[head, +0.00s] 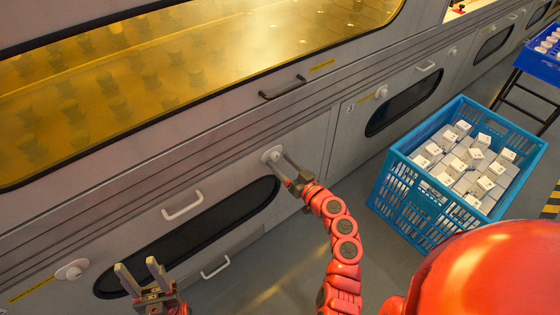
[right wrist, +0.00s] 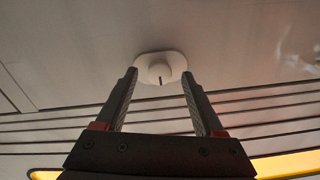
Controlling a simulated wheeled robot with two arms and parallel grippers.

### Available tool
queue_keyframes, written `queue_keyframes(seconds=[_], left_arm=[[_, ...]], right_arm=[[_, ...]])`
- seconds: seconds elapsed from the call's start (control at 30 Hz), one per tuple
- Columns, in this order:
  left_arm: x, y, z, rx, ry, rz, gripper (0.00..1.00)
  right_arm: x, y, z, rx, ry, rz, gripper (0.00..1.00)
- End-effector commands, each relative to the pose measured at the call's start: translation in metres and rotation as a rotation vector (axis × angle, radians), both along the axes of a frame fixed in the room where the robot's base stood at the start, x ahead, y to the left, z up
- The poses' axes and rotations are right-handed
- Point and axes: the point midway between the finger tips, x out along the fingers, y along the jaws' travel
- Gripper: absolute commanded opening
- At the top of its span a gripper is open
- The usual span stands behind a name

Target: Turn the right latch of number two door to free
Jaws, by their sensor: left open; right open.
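The grey door (head: 130,222) has a dark rounded window, white handles and a round white latch at each side. Its right latch (head: 270,153) is a white knob on a pale plate; in the right wrist view the latch (right wrist: 158,69) shows a short dark mark at its lower edge. My right gripper (head: 283,162) is open, its fingers pointing at this latch, one on either side of it in the wrist view; whether they touch it I cannot tell. The left latch (head: 72,270) is at lower left. My left gripper (head: 138,266) is open and empty before the window.
A blue crate (head: 397,188) of white boxes stands on the floor at right. Another door (head: 345,135) with its own latch (head: 381,92) lies further right. A yellow-lit window (head: 200,60) and dark handle (head: 283,89) are above. A blue bin (head: 540,66) is at far right.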

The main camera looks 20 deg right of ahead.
Motion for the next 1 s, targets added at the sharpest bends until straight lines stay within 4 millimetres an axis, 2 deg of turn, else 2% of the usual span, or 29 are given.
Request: queue_keyframes(seconds=[0.13, 0.4, 0.47, 0.8, 1.0], left_arm=[[0.0, 0.0, -0.0003, 0.0, 0.0, 0.0, 0.5], [0.0, 0.0, -0.0003, 0.0, 0.0, 0.0, 0.5], [0.0, 0.0, -0.0003, 0.0, 0.0, 0.0, 0.5], [0.0, 0.0, -0.0004, 0.0, 0.0, 0.0, 0.5], [0.0, 0.0, -0.0003, 0.0, 0.0, 0.0, 0.5]], right_arm=[[0.0095, 0.0029, 0.0008, -0.001, -0.001, -0.001, 0.7], [0.0108, 0.0032, 0.0009, -0.002, -0.001, -0.002, 0.7], [0.0108, 0.0032, 0.0008, -0.002, -0.001, -0.002, 0.61], [0.0106, 0.0031, 0.0006, -0.002, -0.001, -0.002, 0.0], [0.0105, 0.003, 0.0006, -0.002, -0.001, -0.002, 0.0]])
